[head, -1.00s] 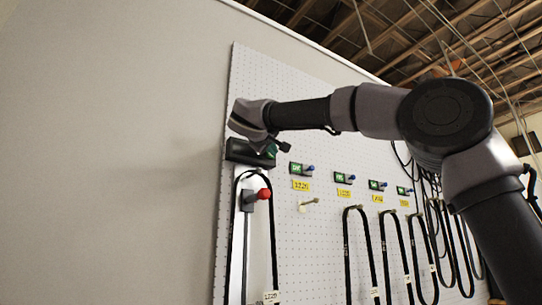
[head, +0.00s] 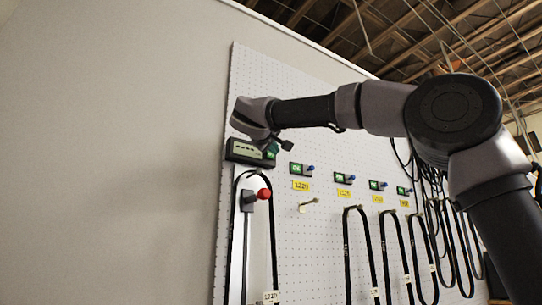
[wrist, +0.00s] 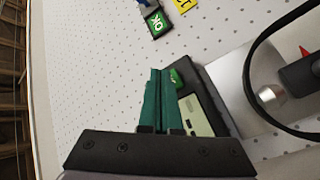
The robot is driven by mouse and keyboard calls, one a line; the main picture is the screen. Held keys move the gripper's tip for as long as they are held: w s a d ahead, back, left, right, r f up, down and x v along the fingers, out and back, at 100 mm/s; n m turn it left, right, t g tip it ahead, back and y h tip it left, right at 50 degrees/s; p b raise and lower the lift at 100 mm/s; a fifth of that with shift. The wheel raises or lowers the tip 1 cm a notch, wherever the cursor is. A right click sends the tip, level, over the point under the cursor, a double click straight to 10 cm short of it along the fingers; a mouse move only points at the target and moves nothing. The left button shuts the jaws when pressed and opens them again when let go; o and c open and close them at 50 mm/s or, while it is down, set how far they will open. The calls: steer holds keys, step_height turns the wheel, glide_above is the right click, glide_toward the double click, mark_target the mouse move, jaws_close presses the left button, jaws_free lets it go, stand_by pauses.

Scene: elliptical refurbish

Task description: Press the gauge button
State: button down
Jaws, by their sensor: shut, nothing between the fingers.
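The gauge (head: 232,154) is a dark box at the upper left of the pegboard, with a pale display (head: 244,149) showing dark marks. In the wrist view the gauge (wrist: 213,82) has its pale display (wrist: 196,115) partly covered by my gripper. In the head view my gripper (head: 271,150) is at the gauge's right end.
A red knob (head: 264,194) is below the gauge, beside a black belt loop (head: 275,240). Small green OK displays (head: 299,169) with blue knobs and yellow tags run to the right. More belts hang from the pegboard (head: 325,240). Bare wall lies to the left.

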steer(key=s+d, duration=0.2)
steer(key=s, duration=0.1)
steer(key=s+d, duration=0.1)
steer(key=s, duration=0.1)
steer(key=shift+d, duration=0.15)
stand_by(0.4)
stand_by(0.4)
steer(key=s+d+f+m+g, duration=0.1)
steer(key=d+f+g, duration=0.3)
steer(key=d+f, duration=0.6)
steer(key=s+d+f+m+g, duration=0.1)
steer(key=d+f+m+g, duration=0.15)
steer(key=d+f, duration=0.7)
steer(key=s+d+f+m+g+y, duration=0.1)
steer(key=s+f, duration=0.3)
steer(key=f, duration=0.4)
steer(key=s+d+f+m+g+y, duration=0.2)
steer(key=s+f+m+y, duration=0.1)
steer(key=f, duration=0.6)
steer(key=s+d+f+m+g+y, duration=0.1)
steer(key=s+f+m+y, duration=0.1)
steer(key=s+f+m, duration=0.2)
steer(key=s+f, duration=0.3)
steer(key=f, duration=0.1)
steer(key=shift+d+f+g, duration=0.3)
steer(key=shift+d+g, duration=0.05)
